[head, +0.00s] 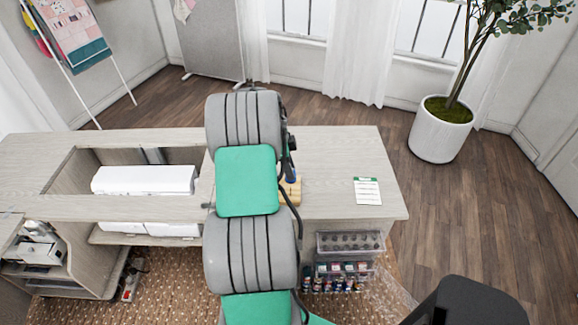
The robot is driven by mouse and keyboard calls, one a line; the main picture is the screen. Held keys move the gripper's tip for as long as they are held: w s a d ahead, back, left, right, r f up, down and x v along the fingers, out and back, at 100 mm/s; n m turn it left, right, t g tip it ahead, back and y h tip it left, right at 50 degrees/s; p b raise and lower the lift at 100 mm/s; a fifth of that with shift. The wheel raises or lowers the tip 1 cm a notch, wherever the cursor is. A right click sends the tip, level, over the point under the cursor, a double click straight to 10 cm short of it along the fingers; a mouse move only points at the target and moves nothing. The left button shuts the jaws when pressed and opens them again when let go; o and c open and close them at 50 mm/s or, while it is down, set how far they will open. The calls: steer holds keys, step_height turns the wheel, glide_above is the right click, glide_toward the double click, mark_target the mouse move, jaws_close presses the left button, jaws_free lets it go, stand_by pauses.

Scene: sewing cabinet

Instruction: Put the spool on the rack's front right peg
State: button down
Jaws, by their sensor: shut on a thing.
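My arm stretches up the middle of the head view and covers the middle of the cabinet top. My gripper's fingers are hidden behind it; only dark parts and a cable show along the arm's right edge. A light wooden piece (292,192), perhaps part of the rack, peeks out right of the arm on the cabinet top. A small blue patch shows at its upper edge; I cannot tell whether it is the spool. The pegs cannot be made out.
The cabinet top (330,150) is clear right of the arm, except for a white and green card (367,191). A white machine (143,180) sits in the opening at left. Shelves of small bottles (340,270) hang below the right front edge.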

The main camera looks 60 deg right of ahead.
steer(key=shift+f+b, duration=0.85)
steer(key=shift+f, duration=1.2)
steer(key=shift+f+b, duration=1)
steer(key=shift+f, duration=0.15)
steer(key=shift+f+b, duration=0.85)
steer(key=shift+f, duration=0.05)
steer(key=c, duration=1)
jaws_free()
